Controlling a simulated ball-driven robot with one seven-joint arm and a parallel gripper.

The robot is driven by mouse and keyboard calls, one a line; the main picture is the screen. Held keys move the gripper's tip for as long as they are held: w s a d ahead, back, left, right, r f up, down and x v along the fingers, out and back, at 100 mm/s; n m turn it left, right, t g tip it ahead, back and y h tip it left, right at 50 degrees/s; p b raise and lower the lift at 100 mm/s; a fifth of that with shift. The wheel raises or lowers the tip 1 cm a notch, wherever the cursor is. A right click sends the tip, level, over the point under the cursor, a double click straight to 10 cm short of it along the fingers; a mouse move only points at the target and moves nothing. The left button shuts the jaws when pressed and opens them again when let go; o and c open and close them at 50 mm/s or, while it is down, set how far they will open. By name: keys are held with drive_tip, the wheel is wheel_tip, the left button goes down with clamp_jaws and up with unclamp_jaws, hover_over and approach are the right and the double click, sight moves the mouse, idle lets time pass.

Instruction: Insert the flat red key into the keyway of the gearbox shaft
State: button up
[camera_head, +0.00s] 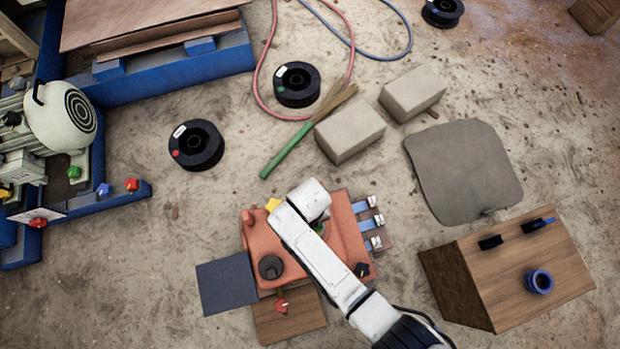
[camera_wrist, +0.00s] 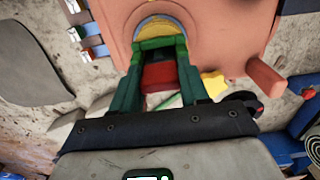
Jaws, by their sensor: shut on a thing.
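The salmon gearbox (camera_head: 347,236) lies below my white arm in the head view. Its housing (camera_wrist: 205,22) fills the top of the wrist view, with a yellow rounded part (camera_wrist: 158,28) in an opening. My gripper (camera_wrist: 160,46) has green fingers closed just below that opening, in front of the housing. A red piece (camera_wrist: 158,76), which looks like the key, shows between the fingers. The fingertips cover its far end, and I cannot tell whether it touches the shaft. The keyway is hidden. In the head view my arm covers most of the gripper.
Blue clamps (camera_head: 370,223) sit at the gearbox's right side. A dark plate (camera_head: 228,283) and a wooden block (camera_head: 290,318) lie at its lower left. A wooden box (camera_head: 515,270) with a blue cup (camera_head: 538,281) stands right. Grey blocks (camera_head: 350,131) and black spools (camera_head: 196,145) lie behind.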

drive_tip(key=o, duration=1.2)
drive_tip(key=shift+o, duration=0.2)
wheel_tip(320, 180, up, 11)
drive_tip(key=p, duration=0.3)
drive_tip(key=shift+f, duration=0.15)
drive_tip(key=s+d+r+m+p, duration=0.1)
drive_tip(key=s+d+r, duration=0.3)
drive_tip(key=d, duration=0.5)
drive_tip(key=s+d+r+m+p, duration=0.1)
drive_tip(key=s+d+r+p, duration=0.1)
drive_tip(key=s+d+r, duration=0.3)
drive_tip(key=s+d+r+m+t+p, duration=0.1)
drive_tip(key=s+d+r, duration=0.3)
drive_tip(key=d+r, duration=0.5)
drive_tip(key=d+p, duration=0.1)
drive_tip(key=d, duration=0.3)
drive_tip(key=shift+s+r+m+p, duration=0.2)
drive_tip(key=shift+s+m+p, duration=0.1)
drive_tip(key=shift+p, duration=0.05)
